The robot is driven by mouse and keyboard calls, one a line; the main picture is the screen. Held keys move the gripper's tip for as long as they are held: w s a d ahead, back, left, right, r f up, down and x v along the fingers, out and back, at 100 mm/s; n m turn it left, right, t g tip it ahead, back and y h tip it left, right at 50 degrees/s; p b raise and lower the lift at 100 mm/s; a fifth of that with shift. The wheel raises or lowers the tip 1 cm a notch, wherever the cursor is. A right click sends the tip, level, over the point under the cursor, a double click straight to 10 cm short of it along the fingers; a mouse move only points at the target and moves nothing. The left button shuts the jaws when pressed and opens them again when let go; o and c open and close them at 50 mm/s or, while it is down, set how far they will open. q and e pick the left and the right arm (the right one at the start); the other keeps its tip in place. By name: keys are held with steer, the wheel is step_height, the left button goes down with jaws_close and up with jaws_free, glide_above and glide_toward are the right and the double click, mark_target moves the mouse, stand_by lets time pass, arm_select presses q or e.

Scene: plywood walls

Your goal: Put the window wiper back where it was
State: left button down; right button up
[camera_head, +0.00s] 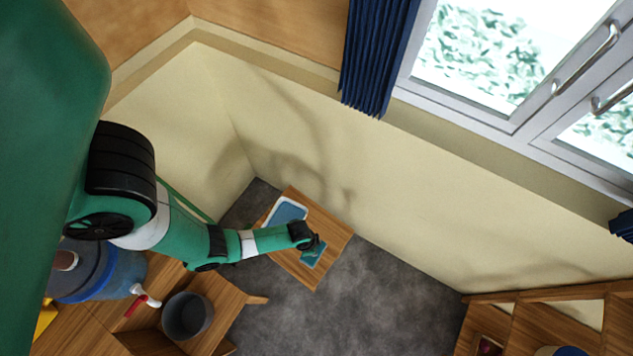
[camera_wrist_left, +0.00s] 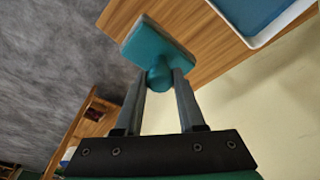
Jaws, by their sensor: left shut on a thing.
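The teal window wiper (camera_head: 314,254) is at the tip of my left gripper (camera_head: 306,241), over the small wooden table (camera_head: 325,232). In the left wrist view, my left gripper (camera_wrist_left: 158,88) is shut on the wiper's rounded handle end, with the wiper's broad head (camera_wrist_left: 155,45) beyond the fingertips and above the table top (camera_wrist_left: 190,22). I cannot tell whether the wiper touches the table. A white tray with a blue inside (camera_head: 287,212) sits on the table beside the wiper; its rim also shows in the left wrist view (camera_wrist_left: 284,26). My right gripper is out of view.
A window (camera_head: 490,60) and a dark blue curtain (camera_head: 375,55) are on the wall above. A grey bucket (camera_head: 187,316) and a blue water container (camera_head: 100,275) stand at the lower left. A wooden shelf (camera_head: 530,325) is at the lower right. The grey floor (camera_head: 370,300) between is clear.

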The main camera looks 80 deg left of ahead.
arm_select(q)
steer(key=f, duration=0.1)
steer(key=a+f+b, duration=0.1)
steer(key=w+a+f, duration=0.1)
steer(key=shift+f, duration=0.35)
steer(key=shift+w+a, duration=0.2)
steer(key=shift+a, duration=0.05)
steer(key=shift+a+f+b, duration=0.2)
steer(key=shift+f+b, duration=1.05)
steer(key=shift+f, duration=0.6)
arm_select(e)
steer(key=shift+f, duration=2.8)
arm_select(q)
steer(key=shift+w+f, duration=0.1)
steer(key=c, duration=0.5)
jaws_free()
steer(key=r+p, duration=0.3)
steer(key=r, duration=0.1)
steer(key=s+r+p, duration=0.1)
steer(key=r+p, duration=0.2)
steer(key=r, duration=0.1)
steer(key=s+r+p, duration=0.1)
steer(key=r+p, duration=0.3)
steer(key=shift+d+r, duration=0.1)
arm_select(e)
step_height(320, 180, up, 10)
